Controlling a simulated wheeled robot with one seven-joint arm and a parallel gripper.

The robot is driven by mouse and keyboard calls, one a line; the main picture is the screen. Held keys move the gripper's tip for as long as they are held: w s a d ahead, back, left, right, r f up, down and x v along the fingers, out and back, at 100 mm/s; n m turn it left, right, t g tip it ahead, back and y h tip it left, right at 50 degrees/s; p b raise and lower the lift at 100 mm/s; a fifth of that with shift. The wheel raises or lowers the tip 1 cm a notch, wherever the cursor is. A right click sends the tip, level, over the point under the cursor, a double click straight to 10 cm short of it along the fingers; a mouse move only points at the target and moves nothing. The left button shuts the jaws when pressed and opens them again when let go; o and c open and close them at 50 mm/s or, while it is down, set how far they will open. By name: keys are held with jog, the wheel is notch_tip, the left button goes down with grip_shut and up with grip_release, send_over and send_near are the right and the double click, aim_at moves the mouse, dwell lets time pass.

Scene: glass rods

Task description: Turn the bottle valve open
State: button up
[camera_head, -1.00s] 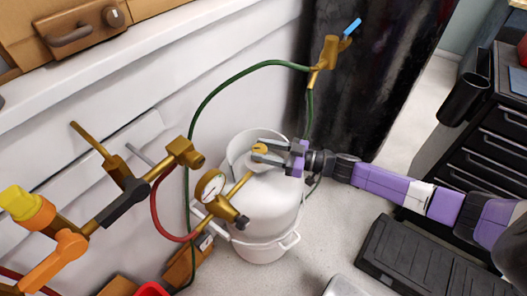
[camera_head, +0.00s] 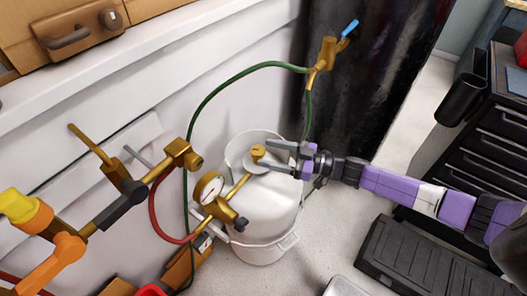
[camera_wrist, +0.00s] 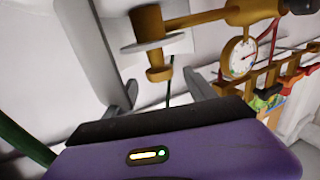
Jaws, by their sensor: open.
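The white bottle (camera_head: 262,215) stands upright on the floor near the white wall. Its small brass valve (camera_head: 258,151) is at the top, joined to a brass stem leading to a round gauge (camera_head: 208,187). My gripper (camera_head: 268,155) is open just right of the valve, with its fingers pointing left toward it. In the wrist view, the brass valve (camera_wrist: 158,74) shows between the two grey fingers, apart from both as far as I can see. The gauge (camera_wrist: 238,57) also shows there, to the right.
A green hose (camera_head: 215,88) arches behind the bottle to a brass torch with a blue tip (camera_head: 350,27). A red hose (camera_head: 156,215) and brass fittings with an orange handle (camera_head: 53,262) are at left. A dark case (camera_head: 410,270) lies on the floor at right.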

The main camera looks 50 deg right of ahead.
jog(key=v, duration=0.5)
dwell(0.6)
jog(key=s+a+r+n+g+h+p, duration=0.1)
jog(key=s+a+r+p, duration=0.1)
jog(key=s+a, duration=0.55)
jog(key=s+a+r+n+g+h+p, duration=0.1)
jog(key=s+a+r+n, duration=0.3)
jog(key=a, duration=0.6)
jog(key=s+a+r+m+h+p, duration=0.3)
jog(key=s+a+r+m+h, duration=0.1)
jog(key=s+a+r+m, duration=0.4)
jog(key=shift+s+r+m+h, duration=0.4)
jog(key=shift+s+r+m, duration=0.4)
jog(key=shift+s, duration=0.4)
